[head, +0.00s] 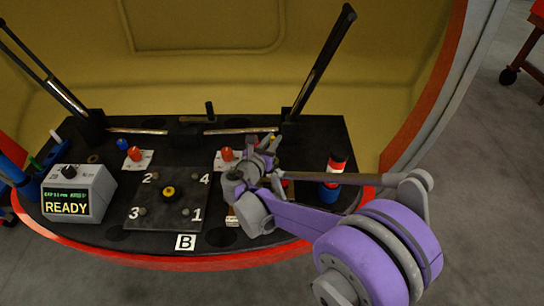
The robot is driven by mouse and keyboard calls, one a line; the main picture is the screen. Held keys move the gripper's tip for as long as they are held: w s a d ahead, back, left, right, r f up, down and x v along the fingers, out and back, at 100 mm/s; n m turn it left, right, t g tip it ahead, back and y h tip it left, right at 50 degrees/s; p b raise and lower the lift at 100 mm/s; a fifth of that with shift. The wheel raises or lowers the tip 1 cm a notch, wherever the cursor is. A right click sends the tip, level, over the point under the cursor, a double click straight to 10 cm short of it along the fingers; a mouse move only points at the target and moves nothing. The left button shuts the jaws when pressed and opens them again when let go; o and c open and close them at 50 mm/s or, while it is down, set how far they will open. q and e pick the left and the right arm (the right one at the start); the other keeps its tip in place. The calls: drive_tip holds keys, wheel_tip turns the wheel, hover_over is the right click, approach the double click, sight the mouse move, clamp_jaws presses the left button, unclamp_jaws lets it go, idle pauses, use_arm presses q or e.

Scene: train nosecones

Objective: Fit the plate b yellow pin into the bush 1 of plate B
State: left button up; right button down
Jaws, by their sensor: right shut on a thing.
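Plate B (155,215) is a dark square plate on the black console, with white numbers 1 to 4 by its corner bushes and a yellow ring with a dark centre in its middle. Bush 1 (186,212) is the small grey stud at its near right corner. My right gripper (266,147) is beyond the right side of the plate, apart from it, and shut. A small yellow patch, seemingly the yellow pin (273,137), shows at its fingertips; most of it is hidden by the fingers. My left gripper is out of view.
A grey box reading READY (78,193) stands left of the plate. Red-knobbed white blocks (137,158) sit behind it. Two tall dark levers (318,66) rise at the back.

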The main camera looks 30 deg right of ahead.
wheel_tip(320, 180, down, 5)
drive_tip(key=shift+r+b, duration=0.1)
drive_tip(key=shift+b, duration=0.6)
drive_tip(key=shift+f, duration=0.2)
drive_tip(key=c, duration=0.8)
unclamp_jaws()
drive_tip(key=shift+r, duration=0.1)
drive_tip(key=p+v, duration=0.2)
drive_tip(key=v, duration=0.9)
drive_tip(key=shift+s+a+r, duration=0.15)
drive_tip(key=shift+s+a, duration=0.1)
drive_tip(key=shift+a, duration=0.05)
drive_tip(key=shift+s+a, duration=0.1)
drive_tip(key=shift+a, duration=0.05)
